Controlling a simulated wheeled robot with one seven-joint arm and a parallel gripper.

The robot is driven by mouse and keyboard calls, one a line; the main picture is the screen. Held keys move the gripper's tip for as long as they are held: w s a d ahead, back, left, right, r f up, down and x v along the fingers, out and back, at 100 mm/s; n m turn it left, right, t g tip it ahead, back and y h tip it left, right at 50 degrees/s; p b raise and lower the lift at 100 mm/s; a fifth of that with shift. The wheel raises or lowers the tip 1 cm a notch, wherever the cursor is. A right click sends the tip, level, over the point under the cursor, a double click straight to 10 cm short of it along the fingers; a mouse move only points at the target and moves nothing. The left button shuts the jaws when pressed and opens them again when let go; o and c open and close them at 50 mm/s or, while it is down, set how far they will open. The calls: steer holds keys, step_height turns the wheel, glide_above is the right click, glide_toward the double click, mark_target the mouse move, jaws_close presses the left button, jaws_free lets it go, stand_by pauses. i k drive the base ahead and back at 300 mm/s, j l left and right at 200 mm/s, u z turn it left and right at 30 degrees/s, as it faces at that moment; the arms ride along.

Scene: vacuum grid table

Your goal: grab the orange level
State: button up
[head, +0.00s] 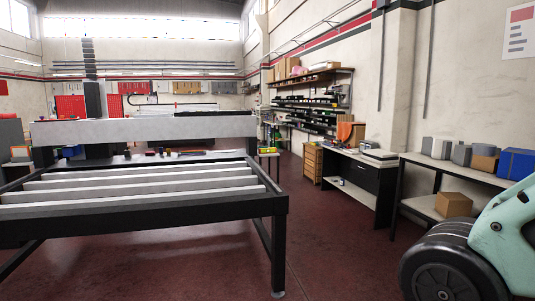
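A small, thin orange item (192,153) lies on the dark far part of the grid table, behind the slats. It looks like the orange level, but it is too small to be sure. Other small red and dark items lie to its left, too small to name. My gripper is not in view. Part of my own arm, teal and black, shows at the lower right, far from the orange item.
The grid table (279,205) with pale slats fills the left, under a grey crossbeam (145,128). A dark desk (358,175) and a shelf with grey boxes, a cardboard box (453,204) and a blue box (519,163) line the right. Red floor (325,235) between is clear.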

mark_target(273, 149)
steer(key=i+j+z, duration=0.1)
steer(key=i+z, duration=0.35)
steer(key=i, duration=0.55)
steer(key=i+z, duration=0.35)
steer(key=i, duration=2.25)
steer(key=i+j+u, duration=0.2)
steer(key=i, duration=0.35)
steer(key=i+l+u, duration=0.2)
steer(key=i, duration=0.35)
steer(key=i+u, duration=0.25)
steer(key=i, duration=0.35)
steer(key=i+l+u, duration=0.2)
steer(key=i, duration=0.35)
steer(key=i+j, duration=0.1)
steer(key=i, duration=0.4)
steer(key=i+j, duration=0.1)
steer(key=i, duration=0.4)
steer(key=i+j+z, duration=0.1)
steer(key=i, duration=0.45)
steer(key=i+j+u, duration=0.2)
steer(key=i+j, duration=0.4)
steer(key=i+j+u, duration=0.4)
steer(key=j, duration=0.2)
